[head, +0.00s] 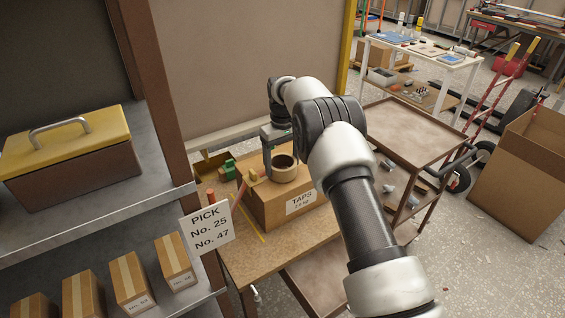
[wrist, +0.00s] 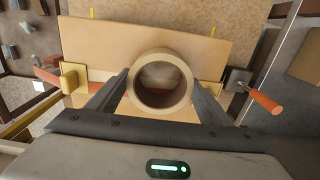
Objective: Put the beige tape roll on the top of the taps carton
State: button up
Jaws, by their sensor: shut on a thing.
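The beige tape roll (head: 288,175) is a short, wide ring with its hole facing up. In the wrist view the tape roll (wrist: 158,104) sits between both fingers, and I see down through its hole. My gripper (head: 273,165) is shut on the tape roll and points down. The taps carton (head: 262,205) is a brown box labelled TAPS, standing on a wooden bench. Its flat top (wrist: 92,42) fills much of the wrist view. The roll is over the carton's top; I cannot tell whether it touches.
Shelves (head: 60,225) stand left; a brown trolley (head: 415,130) stands right.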

jog(key=shift+f, duration=0.2)
jog(key=shift+f, duration=0.2)
jog(key=o, duration=1.1)
jog(key=shift+o, duration=0.2)
jog(key=shift+r, duration=0.1)
